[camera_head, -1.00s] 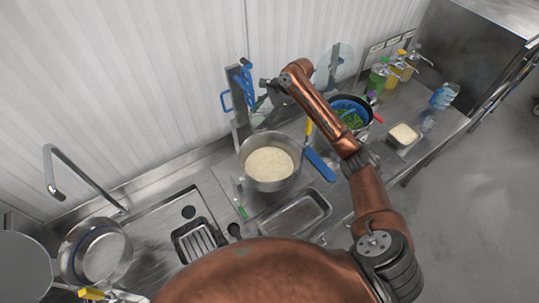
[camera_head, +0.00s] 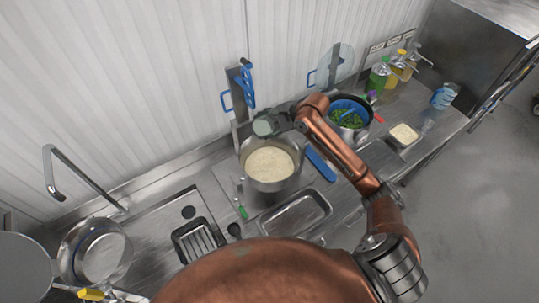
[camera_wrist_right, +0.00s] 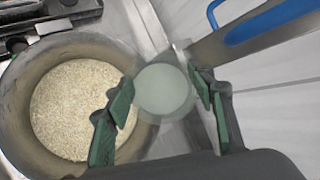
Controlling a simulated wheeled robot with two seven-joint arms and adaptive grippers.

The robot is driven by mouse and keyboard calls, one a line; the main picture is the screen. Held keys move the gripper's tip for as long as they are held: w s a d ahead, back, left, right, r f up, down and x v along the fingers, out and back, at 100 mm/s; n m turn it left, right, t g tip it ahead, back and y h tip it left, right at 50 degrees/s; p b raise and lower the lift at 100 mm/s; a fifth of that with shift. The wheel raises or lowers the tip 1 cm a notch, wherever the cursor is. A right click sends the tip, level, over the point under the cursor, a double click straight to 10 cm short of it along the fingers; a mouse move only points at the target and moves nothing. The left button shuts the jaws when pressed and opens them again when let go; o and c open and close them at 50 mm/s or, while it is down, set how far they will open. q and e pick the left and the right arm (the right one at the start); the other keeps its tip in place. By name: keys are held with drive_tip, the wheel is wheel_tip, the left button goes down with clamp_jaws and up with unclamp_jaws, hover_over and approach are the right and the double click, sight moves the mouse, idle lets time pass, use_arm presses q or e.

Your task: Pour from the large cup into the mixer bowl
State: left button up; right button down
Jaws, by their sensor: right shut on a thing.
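The mixer bowl (camera_head: 246,174) is a round metal bowl on the counter, filled with pale grain. It also shows at the left of the right wrist view (camera_wrist_right: 22,122). My right gripper (camera_head: 279,120) is shut on the large cup (camera_head: 264,126), a translucent cup by the bowl's far rim in the head view. In the right wrist view the cup (camera_wrist_right: 163,90) sits between the green fingertips of my right gripper (camera_wrist_right: 163,98), and overlaps the bowl's rim in the picture. I cannot tell its contents or exact tilt. My left gripper is not in view.
A blue-handled metal stand (camera_head: 240,103) rises behind the bowl against the wall. An empty metal tray (camera_head: 297,214) lies in front. A pot of greens (camera_head: 347,117), a tray of grain (camera_head: 404,134) and bottles (camera_head: 381,72) stand to the right. A sink area lies left.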

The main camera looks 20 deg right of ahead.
drive_tip(key=shift+s+d, duration=0.1)
drive_tip(key=shift+s, duration=0.3)
drive_tip(key=shift+f+t, duration=0.2)
drive_tip(key=shift+t, duration=0.1)
drive_tip(key=shift+s, duration=0.1)
drive_tip(key=shift+f+t, duration=0.15)
drive_tip(key=shift+t, duration=0.15)
drive_tip(key=shift+f, duration=0.1)
drive_tip(key=shift+s+n, duration=0.1)
drive_tip(key=shift+n, duration=0.2)
drive_tip(key=shift+s, duration=0.15)
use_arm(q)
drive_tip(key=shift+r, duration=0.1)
use_arm(e)
drive_tip(key=shift+a+t, duration=0.2)
drive_tip(key=shift+t, duration=0.1)
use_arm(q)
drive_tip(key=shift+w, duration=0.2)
use_arm(e)
drive_tip(key=shift+d, duration=0.1)
